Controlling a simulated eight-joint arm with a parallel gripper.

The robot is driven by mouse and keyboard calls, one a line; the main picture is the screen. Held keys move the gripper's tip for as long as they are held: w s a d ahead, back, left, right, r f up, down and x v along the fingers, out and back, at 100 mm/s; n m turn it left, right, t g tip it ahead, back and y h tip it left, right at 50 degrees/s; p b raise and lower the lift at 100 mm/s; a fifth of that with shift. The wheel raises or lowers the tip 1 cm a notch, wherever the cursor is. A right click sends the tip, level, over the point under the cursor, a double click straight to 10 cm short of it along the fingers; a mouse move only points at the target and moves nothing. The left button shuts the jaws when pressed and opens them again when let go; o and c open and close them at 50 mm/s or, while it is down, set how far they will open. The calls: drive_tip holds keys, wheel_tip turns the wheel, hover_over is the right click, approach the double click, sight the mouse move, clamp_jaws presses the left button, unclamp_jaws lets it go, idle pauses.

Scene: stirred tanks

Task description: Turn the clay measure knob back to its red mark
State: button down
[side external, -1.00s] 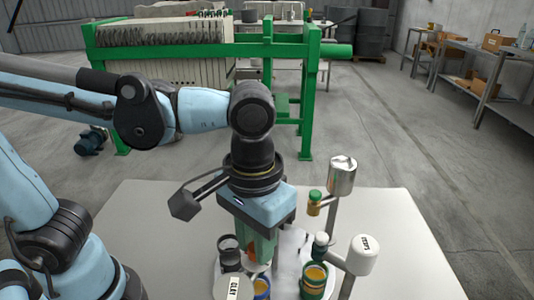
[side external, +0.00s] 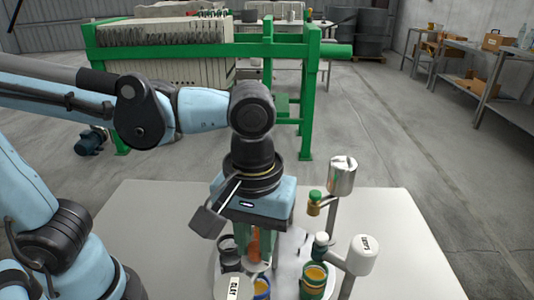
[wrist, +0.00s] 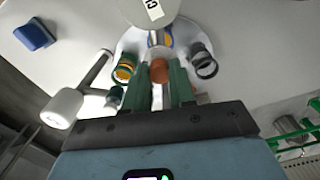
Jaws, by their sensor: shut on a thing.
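My gripper (side external: 256,250) points down over the white table, its green fingers shut on an orange-brown knob (side external: 254,247). In the wrist view the knob (wrist: 159,71) sits between the two fingers (wrist: 160,78), one on each side. A pale round vessel lettered CLAY (side external: 222,287) stands just in front of the knob in the side view. It also shows at the top of the wrist view (wrist: 150,8), its label cut off. I cannot make out a red mark; the fingers hide part of the knob.
A metal vessel (side external: 342,176) and a white labelled vessel (side external: 362,256) stand on posts to the right, with green-capped knobs beside them. A black cup (side external: 229,256), a blue-and-yellow cup (side external: 262,288) and a green cup (side external: 314,281) crowd round the gripper.

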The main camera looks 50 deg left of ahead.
sight(256, 247)
drive_tip(key=c, duration=0.9)
unclamp_jaws()
drive_tip(key=shift+c, duration=0.2)
drive_tip(key=shift+r, duration=0.1)
wheel_tip(256, 247, up, 12)
drive_tip(key=w+a+f+m+t, duration=0.3)
drive_tip(key=a+f, duration=0.4)
drive_tip(key=a, duration=0.1)
drive_tip(key=w+a+f+m+t, duration=0.3)
drive_tip(key=a+f+t, duration=0.1)
drive_tip(key=a+f, duration=0.3)
drive_tip(key=shift+w+a, duration=0.4)
drive_tip(key=shift+a, duration=0.65)
